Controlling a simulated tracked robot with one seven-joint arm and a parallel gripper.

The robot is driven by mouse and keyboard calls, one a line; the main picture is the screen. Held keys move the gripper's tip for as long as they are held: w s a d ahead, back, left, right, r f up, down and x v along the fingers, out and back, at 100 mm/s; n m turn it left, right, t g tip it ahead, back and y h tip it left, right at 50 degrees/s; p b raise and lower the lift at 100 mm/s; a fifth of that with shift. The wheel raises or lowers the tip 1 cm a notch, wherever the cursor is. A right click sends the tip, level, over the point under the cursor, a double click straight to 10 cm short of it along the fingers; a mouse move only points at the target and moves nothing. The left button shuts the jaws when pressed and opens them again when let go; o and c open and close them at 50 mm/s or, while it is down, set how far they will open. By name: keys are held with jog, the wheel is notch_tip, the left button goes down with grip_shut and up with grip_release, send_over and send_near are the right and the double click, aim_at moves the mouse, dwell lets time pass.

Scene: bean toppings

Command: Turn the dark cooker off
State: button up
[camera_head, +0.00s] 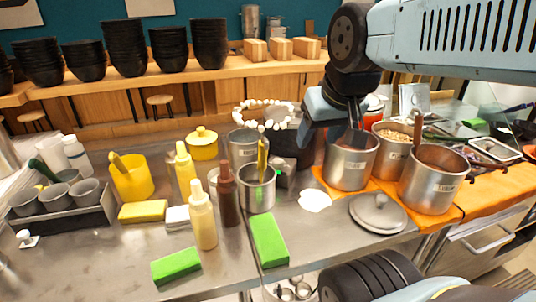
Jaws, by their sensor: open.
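A dark, rounded thing that looks like the dark cooker (286,143) stands at the back middle of the steel counter, partly hidden behind metal pots and by my arm. A small grey box (283,167) with a green spot is low on its front; I cannot tell whether this is its switch. A ring of white beads shows at its upper left. My gripper (350,128) hangs to the right of the cooker, above a metal pot, apart from the cooker. It is open and seems empty; its fingertips are partly lost against the dark parts of my arm.
Metal pots (350,163) stand on orange cloths at right, near a grey lid (378,212). A metal pot (257,190) and sauce bottles (203,218) crowd the front of the cooker. Green sponges (268,240) lie in front.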

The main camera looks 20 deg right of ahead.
jog(key=shift+o, duration=0.7)
jog(key=shift+w+r, duration=0.1)
jog(key=shift+w, duration=0.3)
jog(key=shift+w+d+m, duration=0.5)
jog(key=shift+w+d, duration=0.05)
jog(key=shift+d, duration=0.25)
jog(key=m+g, duration=0.6)
jog(key=m, duration=1.1)
send_over(278, 160)
notch_tip(278, 160, down, 9)
notch_tip(278, 160, down, 14)
jog(key=shift+w+f, duration=0.1)
jog(key=shift+c, duration=0.3)
